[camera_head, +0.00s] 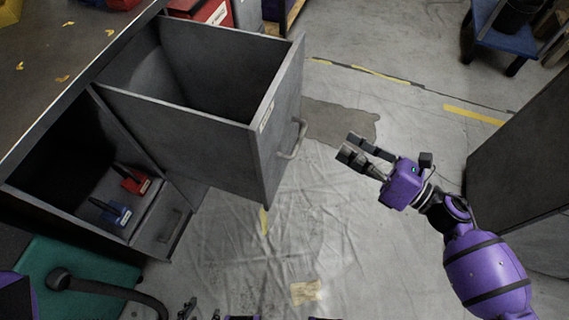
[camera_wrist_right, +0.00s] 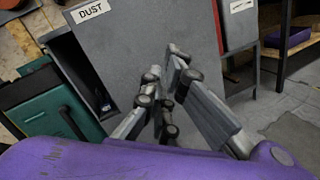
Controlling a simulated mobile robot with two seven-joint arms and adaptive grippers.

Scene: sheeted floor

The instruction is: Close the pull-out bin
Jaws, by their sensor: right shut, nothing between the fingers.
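The grey pull-out bin (camera_head: 205,113) is pulled out of the bench at the upper left, its open top showing an empty-looking inside. A bar handle (camera_head: 294,139) sits on its front panel. My right gripper (camera_head: 347,148) is shut and empty, to the right of the handle and apart from it in the head view. In the right wrist view its closed fingers (camera_wrist_right: 168,82) show in front of the grey front panel (camera_wrist_right: 145,40) with a DUST label (camera_wrist_right: 90,11). The handle is not clear there. At the bottom edge, small dark tips may be my left gripper (camera_head: 200,310); their state is unclear.
An open compartment beside the bin holds a red-handled tool (camera_head: 132,180) and a blue-handled tool (camera_head: 112,212). A green box (camera_head: 75,275) stands at lower left. A dark cabinet (camera_head: 522,150) stands at right. The sheeted floor (camera_head: 330,220) between is clear.

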